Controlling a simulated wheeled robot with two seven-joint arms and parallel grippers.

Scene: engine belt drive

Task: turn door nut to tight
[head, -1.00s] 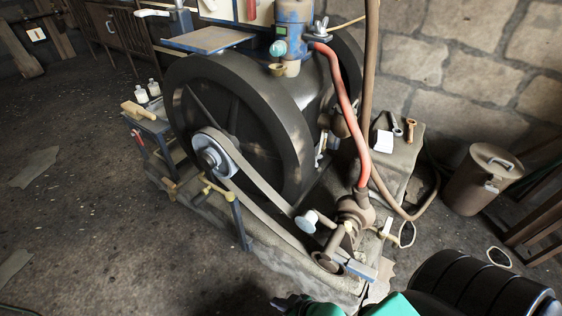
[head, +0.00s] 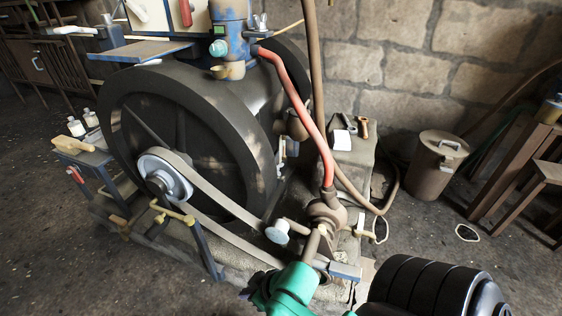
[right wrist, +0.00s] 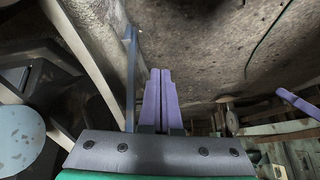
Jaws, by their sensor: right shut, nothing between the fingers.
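No part is clearly recognisable as the door nut. A small wing-shaped nut (head: 262,33) shows beside the blue engine fitting, but I cannot tell whether it is the one. My right gripper is low in the head view, by the front of the engine, where my green wrist hides most of it. In the right wrist view its two purple fingers (right wrist: 161,88) are shut together with nothing between them. The fingers point over the floor, beside a blue-grey post (right wrist: 130,75). My left gripper does not show in the head view.
A lidded bin (head: 436,165) and wooden stool (head: 530,190) stand right. Floor at lower left is clear.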

